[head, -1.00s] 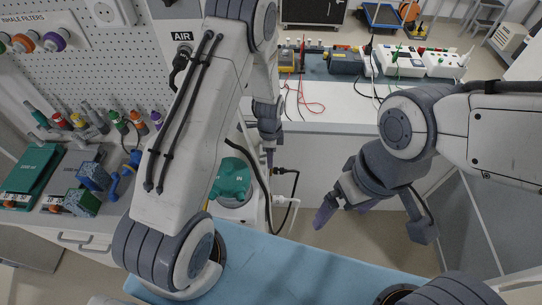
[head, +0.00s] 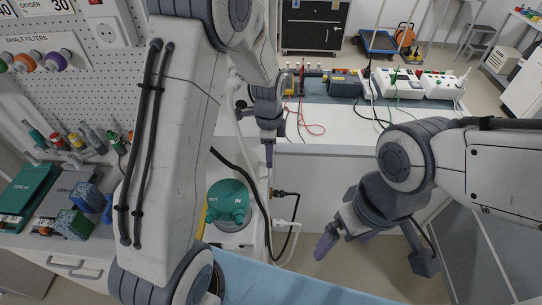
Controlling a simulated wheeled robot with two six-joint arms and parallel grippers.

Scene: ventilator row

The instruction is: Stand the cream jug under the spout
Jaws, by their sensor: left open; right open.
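I see no cream jug and no spout that I can make out in the head view. My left gripper (head: 269,155) points down in front of the white bench, seen edge-on, with nothing visible in it. My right gripper (head: 344,240) hangs over the floor at the right of centre, open and empty, its purple fingers apart. My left arm hides part of the left counter and the wall behind it.
A green-topped unit (head: 228,202) with hoses stands below my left gripper. The white bench (head: 340,128) carries power strips (head: 435,86) and cables. Floor around my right gripper looks clear.

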